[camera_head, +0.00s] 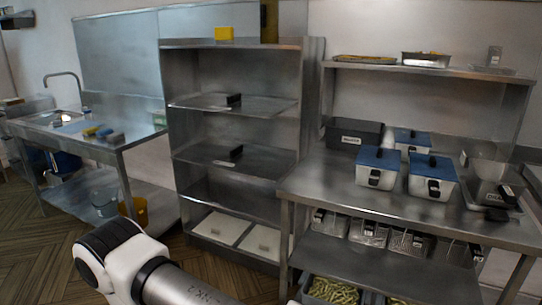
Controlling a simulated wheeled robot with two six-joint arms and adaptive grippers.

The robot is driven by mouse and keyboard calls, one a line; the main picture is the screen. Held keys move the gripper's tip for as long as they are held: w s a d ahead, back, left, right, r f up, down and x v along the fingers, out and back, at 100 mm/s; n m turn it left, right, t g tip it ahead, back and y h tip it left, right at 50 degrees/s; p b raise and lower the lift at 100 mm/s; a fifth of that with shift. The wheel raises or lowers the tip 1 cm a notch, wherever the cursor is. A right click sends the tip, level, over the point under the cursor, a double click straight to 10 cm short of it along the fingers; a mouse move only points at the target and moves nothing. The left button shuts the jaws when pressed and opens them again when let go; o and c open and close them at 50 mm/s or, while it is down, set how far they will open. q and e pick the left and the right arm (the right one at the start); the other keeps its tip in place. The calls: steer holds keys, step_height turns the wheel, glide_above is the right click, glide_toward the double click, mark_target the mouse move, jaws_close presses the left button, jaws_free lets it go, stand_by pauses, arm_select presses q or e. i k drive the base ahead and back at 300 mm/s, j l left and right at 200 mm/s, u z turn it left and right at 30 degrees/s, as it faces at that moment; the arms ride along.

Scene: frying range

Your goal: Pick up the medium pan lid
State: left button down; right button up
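I cannot say for certain which thing is the medium pan lid. A white and grey link of my arm shows at the bottom left. Neither of my grippers is in view.
The steel rack (312,110) stands in the middle, with white trays (217,226) at its bottom. The right table (330,185) has free room at its left front. Baskets (367,231) hang beneath it. A sink table (140,134) stands at the left. Wooden floor (40,250) is clear at lower left.

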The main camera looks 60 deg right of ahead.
mark_target(268, 164)
steer(key=z, duration=1.85)
steer(key=i+j+u, duration=0.1)
steer(key=i+j, duration=0.3)
steer(key=i+j+u, duration=0.1)
steer(key=i+j, duration=0.25)
steer(key=i, duration=0.2)
steer(key=i+j+u, duration=0.1)
steer(key=i+j, duration=0.2)
steer(key=i, duration=0.2)
steer(key=i+j+u, duration=0.15)
steer(key=i+j, duration=0.15)
steer(key=i, duration=0.2)
steer(key=i+j+u, duration=0.1)
steer(key=i, duration=0.4)
steer(key=j, duration=0.1)
